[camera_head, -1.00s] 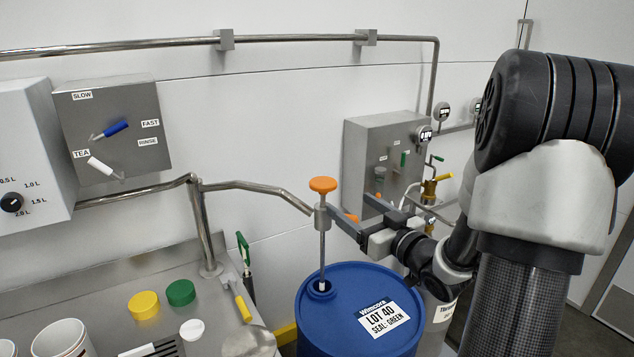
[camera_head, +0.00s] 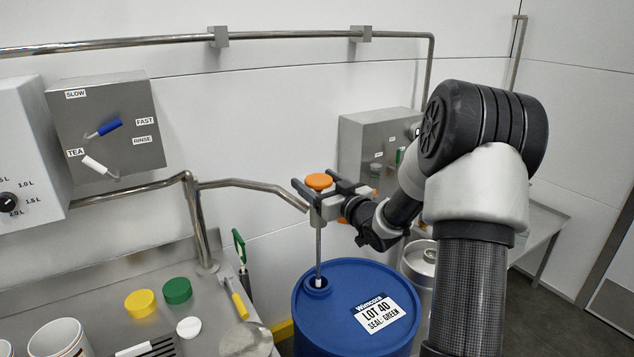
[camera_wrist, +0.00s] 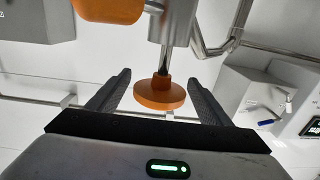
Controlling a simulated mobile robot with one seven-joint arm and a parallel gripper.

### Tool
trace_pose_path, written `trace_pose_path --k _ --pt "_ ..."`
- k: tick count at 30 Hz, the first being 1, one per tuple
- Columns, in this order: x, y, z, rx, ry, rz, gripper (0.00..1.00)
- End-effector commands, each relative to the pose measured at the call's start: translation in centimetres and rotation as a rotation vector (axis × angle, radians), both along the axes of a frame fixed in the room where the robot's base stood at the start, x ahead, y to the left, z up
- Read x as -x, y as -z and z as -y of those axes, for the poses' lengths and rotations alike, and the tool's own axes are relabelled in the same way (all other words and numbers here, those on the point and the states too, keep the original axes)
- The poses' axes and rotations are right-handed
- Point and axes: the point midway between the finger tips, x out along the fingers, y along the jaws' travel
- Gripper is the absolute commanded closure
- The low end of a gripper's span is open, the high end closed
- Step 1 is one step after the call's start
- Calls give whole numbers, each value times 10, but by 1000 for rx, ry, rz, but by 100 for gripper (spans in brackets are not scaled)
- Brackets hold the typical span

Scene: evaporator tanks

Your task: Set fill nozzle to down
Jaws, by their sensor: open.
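The fill nozzle is a thin metal rod (camera_head: 318,245) below an orange knob (camera_head: 319,181), held in a grey collar at the end of a bent steel pipe. The rod's lower end reaches the opening in the lid of the blue drum (camera_head: 345,310); how deep it sits is hard to tell. My gripper (camera_head: 316,190) is open at knob height, with its dark fingers on either side of the knob. In the wrist view the orange knob (camera_wrist: 160,94) shows between the spread fingers, with visible gaps on both sides.
The steel pipe (camera_head: 245,186) runs left from the collar. A grey lever box (camera_head: 105,128) hangs on the wall at left, and another box (camera_head: 368,150) stands behind my arm. Yellow and green caps (camera_head: 178,290) lie on the bench. A large orange part (camera_wrist: 108,8) is cut off in the wrist view.

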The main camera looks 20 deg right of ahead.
Motion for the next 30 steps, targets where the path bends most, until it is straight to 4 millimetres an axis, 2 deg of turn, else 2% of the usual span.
trace_pose_path --k 3,13,17,25,30 --pt "0 0 0 0 0 0 29" --pt "0 0 0 0 0 0 84" --pt "1 5 0 0 0 0 86" --pt "1 44 0 0 -1 0 86" --pt "1 45 0 1 -1 -3 85"
